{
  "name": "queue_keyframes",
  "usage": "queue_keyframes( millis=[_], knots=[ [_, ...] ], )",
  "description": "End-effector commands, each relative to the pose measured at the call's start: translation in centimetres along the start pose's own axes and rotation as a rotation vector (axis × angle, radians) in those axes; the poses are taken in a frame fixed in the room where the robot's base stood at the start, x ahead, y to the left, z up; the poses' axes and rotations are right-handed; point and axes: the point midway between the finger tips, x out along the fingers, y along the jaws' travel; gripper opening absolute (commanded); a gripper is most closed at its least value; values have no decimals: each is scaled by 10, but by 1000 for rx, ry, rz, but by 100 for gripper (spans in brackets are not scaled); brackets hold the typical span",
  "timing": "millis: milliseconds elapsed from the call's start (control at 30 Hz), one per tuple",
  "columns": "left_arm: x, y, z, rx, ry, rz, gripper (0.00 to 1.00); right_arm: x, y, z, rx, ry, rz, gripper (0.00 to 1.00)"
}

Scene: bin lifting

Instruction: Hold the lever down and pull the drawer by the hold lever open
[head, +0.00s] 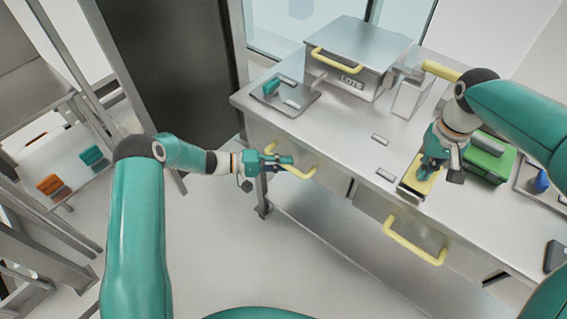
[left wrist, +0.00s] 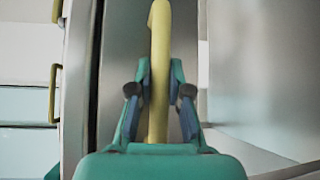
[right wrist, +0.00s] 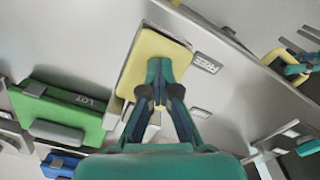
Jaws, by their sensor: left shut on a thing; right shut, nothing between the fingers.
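A yellow lever plate (head: 407,184) lies on the grey worktop; it also shows in the right wrist view (right wrist: 150,58). My right gripper (head: 428,172) is shut and empty, pointing down with its fingertips over the plate and seemingly touching it. My left gripper (head: 283,160) is shut on the yellow bar handle (left wrist: 160,45) of the left drawer (head: 262,135). That drawer's front looks about flush with the bench; I cannot tell whether a small gap shows. A second drawer with a yellow handle (head: 415,242) sits to the right, below the lever plate, and looks closed.
A FREE label (right wrist: 207,63) lies beside the plate. A green box (head: 490,158) stands close to the right gripper. A steel box with a yellow handle (head: 350,60) and a small tray (head: 290,103) stand at the back. The floor before the left drawer is clear.

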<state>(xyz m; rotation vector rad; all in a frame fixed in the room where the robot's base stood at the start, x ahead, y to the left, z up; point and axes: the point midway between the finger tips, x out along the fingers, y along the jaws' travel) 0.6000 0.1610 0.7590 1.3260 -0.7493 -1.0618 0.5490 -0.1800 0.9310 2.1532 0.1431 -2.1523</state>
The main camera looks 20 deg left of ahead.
Motion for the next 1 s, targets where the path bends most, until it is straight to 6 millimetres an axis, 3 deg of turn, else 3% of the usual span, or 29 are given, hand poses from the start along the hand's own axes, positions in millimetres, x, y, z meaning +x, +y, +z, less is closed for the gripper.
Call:
queue_keyframes(
  millis=[233, 533, 867, 900, 1000],
  knots=[
    [-6, -4, 4, -3, 2, -4, 0, 1, 0, 0, 0, -2, 0, 0],
    [-40, -14, 39, -5, 2, -5, 0, 1, 0, 0, 0, -2, 1, 0],
    [-42, -15, 42, -1, 1, -6, 0, 2, 0, 0, 0, -3, 0, 0],
    [-42, -15, 42, -1, 1, -6, 24, 2, 0, 0, 0, -3, 0, 0],
    [-42, -14, 42, -1, 1, -5, 40, 2, 0, 0, 0, -3, 0, 0]
  ],
)
